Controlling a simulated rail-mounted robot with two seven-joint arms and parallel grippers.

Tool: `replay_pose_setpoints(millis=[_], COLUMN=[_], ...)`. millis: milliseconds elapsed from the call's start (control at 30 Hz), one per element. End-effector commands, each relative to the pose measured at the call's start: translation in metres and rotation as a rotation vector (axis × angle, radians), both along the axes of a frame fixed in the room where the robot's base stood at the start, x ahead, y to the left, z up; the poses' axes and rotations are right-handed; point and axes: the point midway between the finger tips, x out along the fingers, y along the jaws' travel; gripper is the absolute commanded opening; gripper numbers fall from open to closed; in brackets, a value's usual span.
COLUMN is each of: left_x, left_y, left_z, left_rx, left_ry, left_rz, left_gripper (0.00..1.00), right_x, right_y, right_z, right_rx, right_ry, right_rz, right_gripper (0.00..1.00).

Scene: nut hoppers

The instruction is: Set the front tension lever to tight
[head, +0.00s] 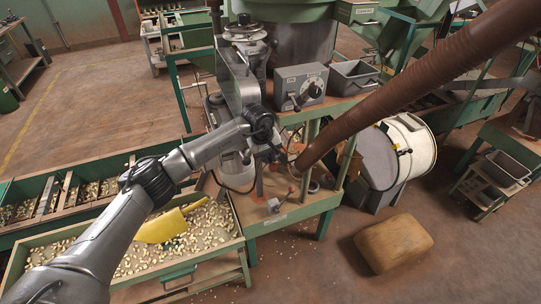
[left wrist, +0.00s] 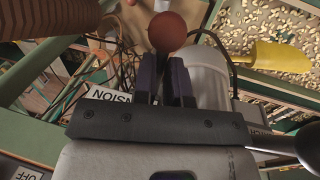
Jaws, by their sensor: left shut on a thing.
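A lever with a round red knob (left wrist: 167,32) stands between the two dark fingers of my left gripper (left wrist: 167,75) in the left wrist view. The fingers are shut on the lever just below the knob. A white label (left wrist: 112,95) beside it shows part of the word "TENSION", upside down. In the head view my left gripper (head: 281,153) reaches in by the green machine stand, and the arm hides most of the held lever. I cannot read the lever's setting. My right gripper is in neither view.
A brown hose (head: 400,88) slants close by on the right. A grey control box (head: 301,87) sits above. A small lever (head: 291,190) is on the stand's lower plate. A nut tray (head: 215,247) with a yellow scoop (head: 168,225) lies left. A sack (head: 394,243) is on the floor.

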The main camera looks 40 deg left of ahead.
Motion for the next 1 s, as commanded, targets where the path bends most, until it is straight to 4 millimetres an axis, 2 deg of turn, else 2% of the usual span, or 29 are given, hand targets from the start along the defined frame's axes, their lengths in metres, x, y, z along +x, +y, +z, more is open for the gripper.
replay_pose_setpoints(millis=[33, 133, 167, 400, 833, 1000], left_x=[0.0002, 0.0002, 0.0002, 0.0, 0.0005, 0.0074], left_y=[-0.0082, -0.0083, -0.0083, -0.0072, -0.004, -0.0084], left_z=[0.0043, 0.0047, 0.0048, 0.0031, 0.0025, 0.0041], left_rx=[-0.013, -0.013, -0.013, -0.013, -0.008, -0.012], left_ry=[0.002, 0.002, 0.001, 0.002, 0.001, 0.001], left_rz=[-0.019, -0.019, -0.02, -0.016, -0.002, 0.075], left_gripper=[0.0, 0.0, 0.15, 0.38, 0.38, 0.38], right_x=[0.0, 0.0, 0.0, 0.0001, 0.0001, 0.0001], right_y=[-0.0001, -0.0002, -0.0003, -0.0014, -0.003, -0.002], right_z=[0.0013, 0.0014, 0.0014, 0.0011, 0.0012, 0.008], right_rx=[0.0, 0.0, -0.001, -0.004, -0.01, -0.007], right_ry=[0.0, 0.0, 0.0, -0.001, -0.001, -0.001], right_rz=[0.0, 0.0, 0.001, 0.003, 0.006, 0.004], right_gripper=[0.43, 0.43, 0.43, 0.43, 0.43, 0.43])
